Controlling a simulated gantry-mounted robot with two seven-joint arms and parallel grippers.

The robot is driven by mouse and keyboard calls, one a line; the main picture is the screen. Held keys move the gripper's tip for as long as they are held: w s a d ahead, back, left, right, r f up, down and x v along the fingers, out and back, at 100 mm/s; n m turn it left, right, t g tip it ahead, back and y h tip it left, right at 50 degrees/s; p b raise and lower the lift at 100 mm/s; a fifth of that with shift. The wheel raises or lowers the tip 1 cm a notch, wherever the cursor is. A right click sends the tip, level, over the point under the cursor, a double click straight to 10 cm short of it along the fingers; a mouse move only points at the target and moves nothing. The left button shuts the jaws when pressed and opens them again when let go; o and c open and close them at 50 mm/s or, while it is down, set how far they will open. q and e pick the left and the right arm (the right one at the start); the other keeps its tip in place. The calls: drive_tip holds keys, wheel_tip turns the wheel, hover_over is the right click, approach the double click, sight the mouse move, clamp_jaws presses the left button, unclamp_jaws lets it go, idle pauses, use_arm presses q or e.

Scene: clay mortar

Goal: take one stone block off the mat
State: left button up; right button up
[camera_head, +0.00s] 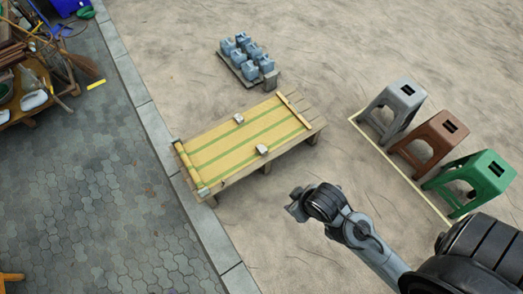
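A yellow mat with green stripes (215,153) lies on a low wooden table (303,107). Two small pale stone blocks rest on the mat. One stone block (239,119) is toward the far side, and the other stone block (262,149) is nearer the front edge. My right gripper (292,208) is over the sandy ground in front of the table, apart from both blocks. Its fingers are too small and dark to tell whether they are open. My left gripper is not in view.
Several blue-grey containers (251,68) stand on a pallet behind the table. Grey (402,93), brown (441,127) and green (489,167) stools stand at the right. A kerb (151,122) runs past the table's left end. Sand around the table is mostly clear.

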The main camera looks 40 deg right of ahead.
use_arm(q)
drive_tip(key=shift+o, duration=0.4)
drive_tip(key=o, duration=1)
